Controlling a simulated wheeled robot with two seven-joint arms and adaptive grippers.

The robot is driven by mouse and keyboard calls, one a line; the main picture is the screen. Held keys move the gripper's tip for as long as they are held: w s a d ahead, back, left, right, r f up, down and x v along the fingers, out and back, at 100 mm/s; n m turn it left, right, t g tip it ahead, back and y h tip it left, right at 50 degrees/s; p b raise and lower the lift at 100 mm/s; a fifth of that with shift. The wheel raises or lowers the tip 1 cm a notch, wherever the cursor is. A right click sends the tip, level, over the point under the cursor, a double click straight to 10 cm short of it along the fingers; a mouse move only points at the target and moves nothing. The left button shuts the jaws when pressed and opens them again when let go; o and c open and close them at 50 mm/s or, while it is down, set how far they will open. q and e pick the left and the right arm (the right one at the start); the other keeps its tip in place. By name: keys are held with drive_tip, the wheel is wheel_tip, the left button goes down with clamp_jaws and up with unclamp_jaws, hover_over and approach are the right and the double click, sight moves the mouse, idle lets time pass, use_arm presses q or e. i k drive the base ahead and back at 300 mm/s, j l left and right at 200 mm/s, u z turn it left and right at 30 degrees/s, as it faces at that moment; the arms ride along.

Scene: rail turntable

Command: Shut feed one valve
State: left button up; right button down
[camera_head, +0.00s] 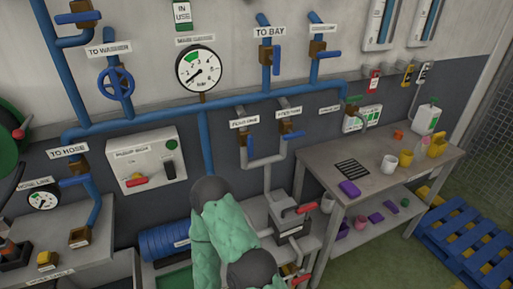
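The feed one valve (242,138) sits on a grey pipe branch below the blue main pipe, under a white label that seems to read FEED ONE (244,122). It has a brown body and a small blue handle; the handle's exact angle is too small to tell. Beside it on the right is the feed two valve (285,128), with a blue lever sticking out sideways. Part of my green-sleeved arm with dark joints rises at the bottom centre, below the feed one valve and apart from it. Neither gripper's fingers can be seen.
A pressure gauge (200,67) hangs above the main pipe. A pump box (147,160) is left of the valves. Grey equipment with red handles (292,216) stands below them. A workbench (380,180) with mugs and a blue pallet (470,243) are at right.

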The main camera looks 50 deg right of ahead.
sight(249, 141)
drive_tip(key=z, duration=1.7)
